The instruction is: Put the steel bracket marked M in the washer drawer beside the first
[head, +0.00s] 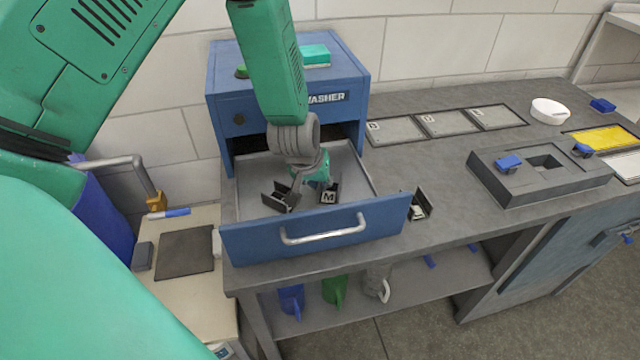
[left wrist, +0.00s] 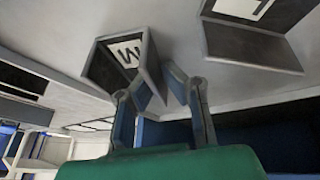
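The washer drawer (head: 240,205) stands pulled out of the blue washer cabinet (head: 228,100). My left gripper (head: 313,186) reaches down into it. The dark steel bracket marked M (head: 328,196) is inside the drawer at the fingertips. In the left wrist view, the upright plate of the M bracket (left wrist: 126,55) stands between the two fingertips (left wrist: 160,88), which look closed on it. A second dark bracket (head: 278,196) lies to its left in the drawer; its label is partly cut off in the left wrist view (left wrist: 255,45). My right gripper is not in view.
Another dark bracket (head: 419,206) sits on the bench just right of the drawer. Several grey marked trays (head: 447,123), a white bowl (head: 549,110) and a dark block with a recess (head: 535,185) are farther right. Mugs (head: 335,290) stand on the shelf below.

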